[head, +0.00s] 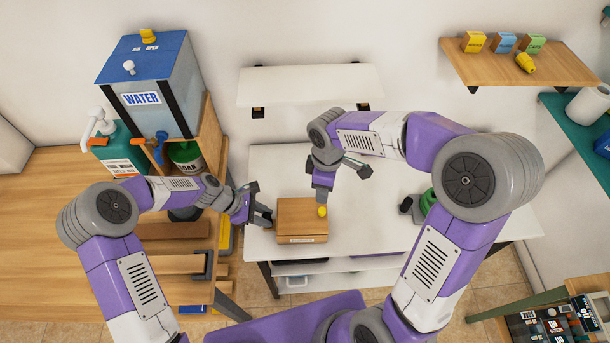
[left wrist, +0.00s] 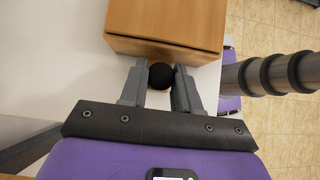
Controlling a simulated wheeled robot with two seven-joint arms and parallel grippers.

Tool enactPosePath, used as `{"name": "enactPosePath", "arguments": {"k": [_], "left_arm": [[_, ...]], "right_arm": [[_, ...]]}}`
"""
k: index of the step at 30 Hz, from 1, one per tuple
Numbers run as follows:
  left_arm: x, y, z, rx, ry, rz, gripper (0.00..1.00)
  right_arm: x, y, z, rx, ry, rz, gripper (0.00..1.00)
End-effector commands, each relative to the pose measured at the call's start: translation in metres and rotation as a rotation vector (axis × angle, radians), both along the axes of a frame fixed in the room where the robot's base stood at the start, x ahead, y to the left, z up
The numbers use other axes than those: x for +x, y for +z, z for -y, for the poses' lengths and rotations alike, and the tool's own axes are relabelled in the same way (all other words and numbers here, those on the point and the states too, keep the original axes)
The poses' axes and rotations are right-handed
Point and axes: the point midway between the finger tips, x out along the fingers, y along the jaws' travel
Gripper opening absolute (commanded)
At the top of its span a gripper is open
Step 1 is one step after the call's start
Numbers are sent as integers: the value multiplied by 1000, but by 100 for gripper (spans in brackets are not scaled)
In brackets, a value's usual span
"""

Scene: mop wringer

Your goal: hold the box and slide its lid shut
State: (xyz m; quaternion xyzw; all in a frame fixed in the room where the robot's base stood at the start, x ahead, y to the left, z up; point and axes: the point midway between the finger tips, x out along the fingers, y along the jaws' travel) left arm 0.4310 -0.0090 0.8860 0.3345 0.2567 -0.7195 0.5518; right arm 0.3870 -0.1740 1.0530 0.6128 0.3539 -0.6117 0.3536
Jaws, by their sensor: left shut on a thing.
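The wooden box (head: 302,232) sits on the white table, with a label on its front side. Its flat wooden lid (head: 298,210) carries a yellow knob (head: 322,211) near the right edge. How far the lid is open I cannot tell. My left gripper (head: 268,217) is at the box's left side. In the left wrist view it is shut on a black round knob (left wrist: 160,76) at the side of the box (left wrist: 165,22). My right gripper (head: 320,197) points down just behind the yellow knob; its fingertips are too small to read, and contact is unclear.
The white table (head: 375,225) is clear right of the box, up to a dark grey and green object (head: 420,205). A white wall shelf (head: 310,85) is behind. A wooden bench (head: 50,240) with a blue water tank (head: 150,75) stands on the left.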

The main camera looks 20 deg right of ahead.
Motion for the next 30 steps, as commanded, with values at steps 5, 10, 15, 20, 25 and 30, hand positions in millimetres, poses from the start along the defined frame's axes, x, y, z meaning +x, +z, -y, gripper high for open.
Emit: {"name": "enactPosePath", "arguments": {"k": [5,10,15,20,25,30], "left_arm": [[0,0,-1,1,2,0,0],[0,0,-1,1,2,0,39],[0,0,-1,1,1,0,61],[0,0,0,0,1,0,61],[1,3,-3,1,1,2,61],[6,23,-19,2,3,6,61]], "right_arm": [[0,0,0,0,0,0,54],[0,0,0,0,0,0,54],[0,0,0,0,0,0,54],[0,-1,0,0,0,0,54],[0,-1,0,0,0,0,54],[0,0,0,0,0,0,54]]}}
